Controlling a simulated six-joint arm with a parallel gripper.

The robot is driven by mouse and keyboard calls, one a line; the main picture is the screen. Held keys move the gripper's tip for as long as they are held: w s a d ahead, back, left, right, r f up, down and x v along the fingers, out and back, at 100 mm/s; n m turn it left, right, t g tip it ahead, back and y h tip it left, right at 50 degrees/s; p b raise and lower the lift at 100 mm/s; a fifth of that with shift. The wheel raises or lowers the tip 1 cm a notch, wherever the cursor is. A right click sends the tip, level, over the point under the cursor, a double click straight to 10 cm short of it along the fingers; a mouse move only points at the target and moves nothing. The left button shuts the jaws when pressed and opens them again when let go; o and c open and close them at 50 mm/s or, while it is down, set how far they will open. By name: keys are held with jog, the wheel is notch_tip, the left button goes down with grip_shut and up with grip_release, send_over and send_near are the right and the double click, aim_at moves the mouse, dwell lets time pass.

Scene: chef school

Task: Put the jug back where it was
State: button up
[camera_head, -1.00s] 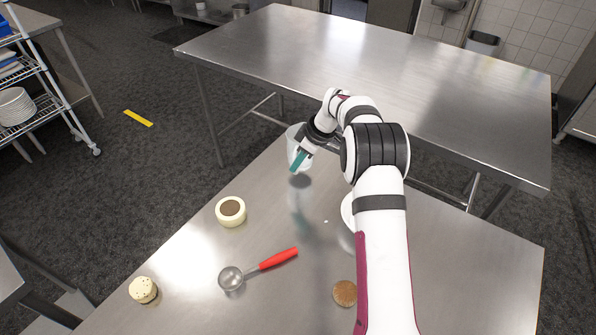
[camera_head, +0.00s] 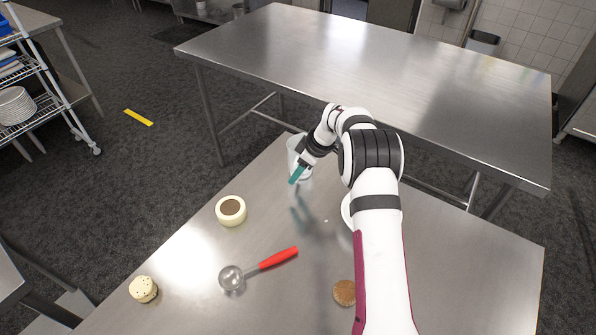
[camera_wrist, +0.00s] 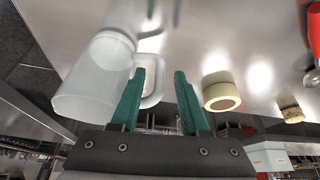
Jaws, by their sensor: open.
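The translucent white jug (camera_head: 295,147) stands upright on the near table by its far edge, partly hidden by my gripper (camera_head: 296,174). In the wrist view the jug (camera_wrist: 92,88) is at the left, seen upside down. My gripper (camera_wrist: 160,75) is open. Its two teal fingers are spread, and the jug's handle shows between them, close to the left finger and partly covered by it. I cannot tell whether a finger touches the handle.
On the near table (camera_head: 190,255) are a cream ring-shaped item with a brown centre (camera_head: 231,210), a red-handled scoop (camera_head: 275,260), a speckled cream piece (camera_head: 143,289) and a brown round piece (camera_head: 344,292).

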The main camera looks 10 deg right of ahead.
jog(key=v, duration=1.1)
jog(key=s+a+r+m, duration=0.4)
jog(key=s+r, duration=0.3)
jog(key=s, duration=0.2)
jog(key=s+a+m+g+h, duration=0.1)
jog(key=s+m, duration=0.5)
jog(key=s, duration=1)
jog(key=s+a+m+g+h, duration=0.1)
jog(key=s+m, duration=0.5)
jog(key=s, duration=1)
jog(key=a+f+g, duration=0.1)
jog(key=a, duration=0.1)
jog(key=shift+a, duration=0.4)
